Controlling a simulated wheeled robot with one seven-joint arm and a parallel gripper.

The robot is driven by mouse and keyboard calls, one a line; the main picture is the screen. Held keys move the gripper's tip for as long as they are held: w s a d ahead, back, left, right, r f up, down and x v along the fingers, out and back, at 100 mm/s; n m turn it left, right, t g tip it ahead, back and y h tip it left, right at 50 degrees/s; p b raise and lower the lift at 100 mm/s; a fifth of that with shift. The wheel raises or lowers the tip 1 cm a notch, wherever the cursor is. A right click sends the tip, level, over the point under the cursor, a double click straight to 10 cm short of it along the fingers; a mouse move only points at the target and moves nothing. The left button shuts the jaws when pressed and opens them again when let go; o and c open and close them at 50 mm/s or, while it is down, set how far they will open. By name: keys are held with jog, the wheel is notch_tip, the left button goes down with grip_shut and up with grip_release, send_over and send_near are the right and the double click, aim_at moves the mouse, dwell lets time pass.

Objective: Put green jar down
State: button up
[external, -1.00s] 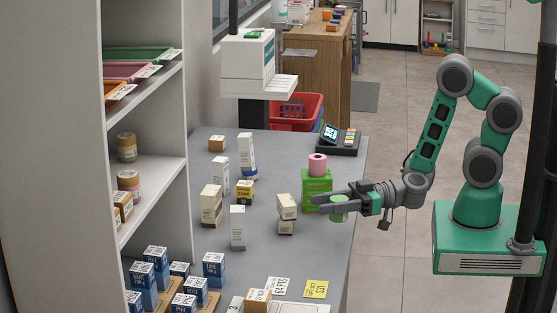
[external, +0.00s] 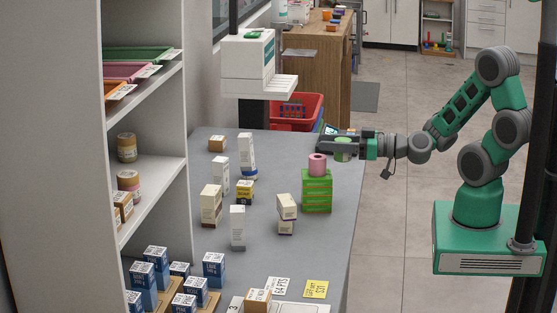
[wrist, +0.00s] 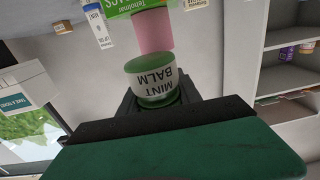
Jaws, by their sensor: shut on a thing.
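The green jar (external: 343,149) is between the fingers of my gripper (external: 338,146), held up at the right side of the counter, near the card terminal. In the wrist view the jar (wrist: 153,82) has a green lid and a white label reading "MINT BALM". My gripper is shut on it. A green box stack (external: 317,191) with a pink roll-shaped item (external: 317,164) on top stands just below and left of the jar in the external view. The pink item (wrist: 152,30) shows right beyond the jar in the wrist view.
The dark card terminal (external: 325,147) is partly hidden behind my gripper. Bare counter lies below the green stack. Shelves (external: 155,205) stand at the left.

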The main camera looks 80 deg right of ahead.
jog(key=shift+d+f+h, duration=0.1)
jog(key=shift+d+h, duration=0.2)
jog(key=shift+d, duration=0.45)
jog(key=shift+s+a, duration=0.1)
jog(key=s+a+f+n+g+y, duration=0.1)
jog(key=a+f+n+y, duration=0.3)
jog(key=a, duration=0.8)
jog(key=s+a+f+n+g+y, duration=0.15)
jog(key=a+f+y, duration=0.3)
jog(key=a, duration=0.75)
jog(key=w+d+r+m+t+h, duration=0.2)
jog(key=w+d+r+m+h, duration=0.1)
jog(key=d, duration=0.4)
jog(key=shift+w+d+r+h, duration=0.15)
jog(key=shift+r+h, duration=0.55)
jog(key=shift+h, duration=0.15)
jog(key=shift+m, duration=0.25)
notch_tip(320, 180, down, 10)
jog(key=b, duration=0.7)
jog(key=shift+r, duration=0.2)
